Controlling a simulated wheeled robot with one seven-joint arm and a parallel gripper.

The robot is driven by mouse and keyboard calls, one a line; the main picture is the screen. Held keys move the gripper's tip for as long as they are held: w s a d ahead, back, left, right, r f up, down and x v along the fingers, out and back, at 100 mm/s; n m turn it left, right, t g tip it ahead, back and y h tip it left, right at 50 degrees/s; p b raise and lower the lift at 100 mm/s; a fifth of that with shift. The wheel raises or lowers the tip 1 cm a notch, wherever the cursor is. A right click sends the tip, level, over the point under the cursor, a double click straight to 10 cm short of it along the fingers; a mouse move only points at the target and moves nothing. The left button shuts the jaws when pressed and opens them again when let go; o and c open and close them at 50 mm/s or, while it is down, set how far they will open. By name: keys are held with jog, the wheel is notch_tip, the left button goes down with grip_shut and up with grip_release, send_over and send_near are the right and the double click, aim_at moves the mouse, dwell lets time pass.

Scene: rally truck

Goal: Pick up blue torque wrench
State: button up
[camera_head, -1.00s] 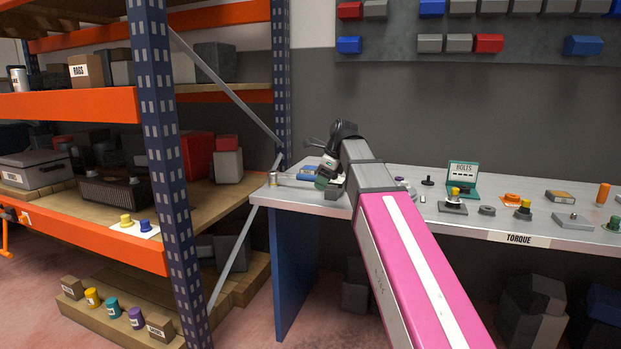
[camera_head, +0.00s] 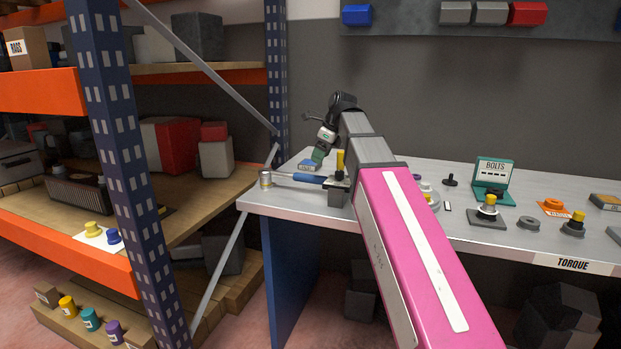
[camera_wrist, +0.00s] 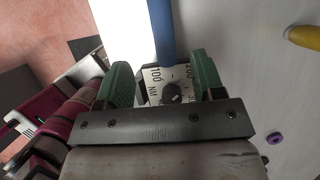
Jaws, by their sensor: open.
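The torque wrench (camera_head: 300,178) has a blue handle and a silver head. It lies on the left end of the grey workbench (camera_head: 400,200), its head toward the left edge. The wrist view shows a blue shaft (camera_wrist: 161,30), apparently its handle, ahead of the fingers. My gripper (camera_head: 320,154) is above the bench by the handle; its green fingers (camera_wrist: 162,84) are apart. Between them in the wrist view is a pale block with a dark knob and scale (camera_wrist: 170,90), marked "100 NM". Whether the fingers touch anything is not clear. I see nothing held.
A yellow post (camera_head: 340,162) stands close right of my gripper. A rack upright (camera_head: 276,90) rises at the bench's left. A teal bolts box (camera_head: 494,172) and small parts lie farther right.

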aim_at(311, 179)
jog(key=shift+x, duration=5.15)
jog(key=shift+w+d, duration=0.1)
jog(key=shift+d, duration=0.05)
grip_shut()
